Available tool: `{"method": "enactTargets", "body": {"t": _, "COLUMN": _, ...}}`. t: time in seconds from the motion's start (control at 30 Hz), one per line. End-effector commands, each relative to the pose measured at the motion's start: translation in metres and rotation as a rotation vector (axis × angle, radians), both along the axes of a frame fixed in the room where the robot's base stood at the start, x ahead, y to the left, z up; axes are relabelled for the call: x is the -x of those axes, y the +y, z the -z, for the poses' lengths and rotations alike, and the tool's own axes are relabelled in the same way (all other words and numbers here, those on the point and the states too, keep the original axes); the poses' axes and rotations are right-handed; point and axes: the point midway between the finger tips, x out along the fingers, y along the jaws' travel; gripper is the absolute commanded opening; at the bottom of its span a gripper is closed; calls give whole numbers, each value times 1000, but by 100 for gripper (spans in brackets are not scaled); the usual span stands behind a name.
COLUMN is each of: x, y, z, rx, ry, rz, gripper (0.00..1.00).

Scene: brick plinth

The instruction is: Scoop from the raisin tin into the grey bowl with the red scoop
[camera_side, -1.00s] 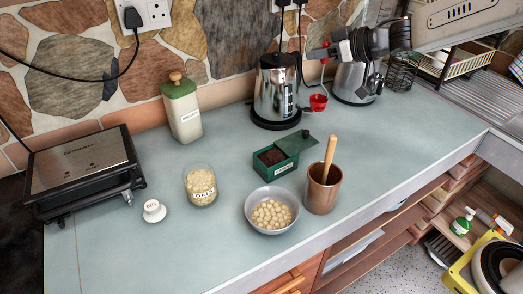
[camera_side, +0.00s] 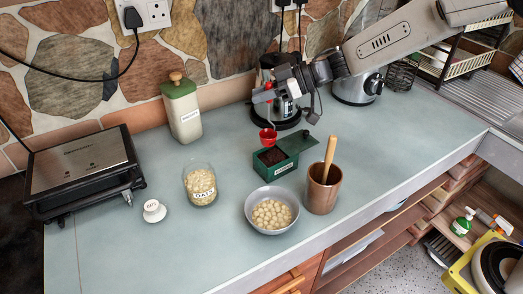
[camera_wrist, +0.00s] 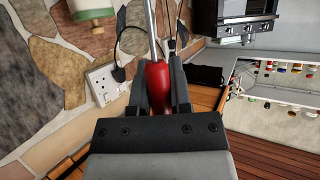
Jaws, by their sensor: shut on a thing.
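My gripper (camera_side: 268,92) is shut on the handle of the red scoop (camera_side: 268,137). In the wrist view my gripper (camera_wrist: 160,75) holds the red handle of the scoop (camera_wrist: 157,88) between its fingers. The scoop's red cup hangs just above the back of the green raisin tin (camera_side: 283,168). The tin is open, with dark raisins inside and its lid raised at the right. The grey bowl (camera_side: 252,219) stands in front of the tin and holds pale round pieces. I cannot see into the scoop's cup.
A wooden cup (camera_side: 322,196) with a pestle stands right of the bowl. The oats jar (camera_side: 201,184) is on the left, its white lid (camera_side: 154,211) beside it. A kettle (camera_side: 263,80) is behind my gripper. The left front counter is clear.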

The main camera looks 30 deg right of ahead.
Motion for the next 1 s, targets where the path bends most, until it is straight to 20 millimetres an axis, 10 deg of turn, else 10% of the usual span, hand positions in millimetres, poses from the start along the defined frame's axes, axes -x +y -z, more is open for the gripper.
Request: {"method": "enactTargets", "body": {"t": 1.0, "x": 0, "y": 0, "z": 41, "rx": 0, "ry": 1, "rz": 0, "gripper": 0}}
